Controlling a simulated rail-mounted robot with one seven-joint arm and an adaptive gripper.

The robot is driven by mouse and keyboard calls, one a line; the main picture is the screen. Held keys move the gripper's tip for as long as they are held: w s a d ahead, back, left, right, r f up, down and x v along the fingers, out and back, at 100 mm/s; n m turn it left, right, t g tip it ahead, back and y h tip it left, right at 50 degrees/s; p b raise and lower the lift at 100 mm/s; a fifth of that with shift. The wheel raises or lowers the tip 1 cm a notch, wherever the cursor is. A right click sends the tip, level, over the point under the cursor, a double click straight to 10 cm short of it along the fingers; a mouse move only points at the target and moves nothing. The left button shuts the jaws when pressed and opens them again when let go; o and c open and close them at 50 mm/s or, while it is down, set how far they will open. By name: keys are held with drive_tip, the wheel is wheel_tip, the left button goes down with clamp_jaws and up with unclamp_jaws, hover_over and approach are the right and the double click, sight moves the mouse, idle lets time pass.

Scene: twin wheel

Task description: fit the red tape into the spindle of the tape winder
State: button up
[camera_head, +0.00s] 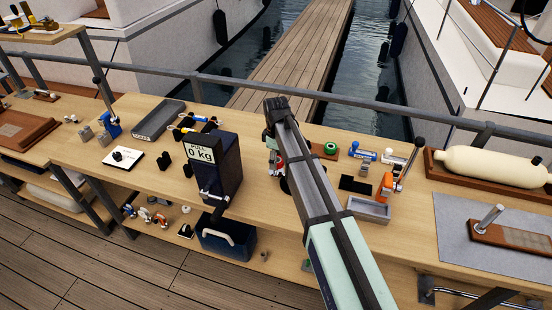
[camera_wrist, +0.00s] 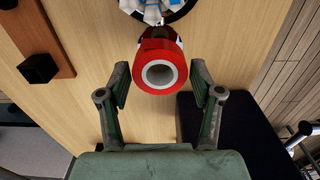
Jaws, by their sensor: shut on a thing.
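The roll's open bore faces the wrist camera. A blue and white thing with a black ring (camera_wrist: 183,10) lies beyond the roll, cut off by the top edge. In the head view my gripper (camera_head: 275,150) is over the middle of the bench, and my arm hides much of what lies under it. I cannot tell for sure which thing is the tape winder, and I cannot make out its spindle.
A black scale box (camera_head: 213,165) stands left of my arm. To the right are a green roll (camera_head: 331,148), an orange device with a black handle (camera_head: 384,187) and a grey tray (camera_head: 369,211). A blue device (camera_head: 111,125) and a long grey tray (camera_head: 158,121) stand at left.

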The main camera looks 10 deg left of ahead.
drive_tip(key=shift+f+b, duration=0.85)
drive_tip(key=shift+f, duration=1.05)
drive_tip(key=o, duration=1.2)
drive_tip(key=shift+r, duration=0.1)
wheel_tip(320, 180, up, 12)
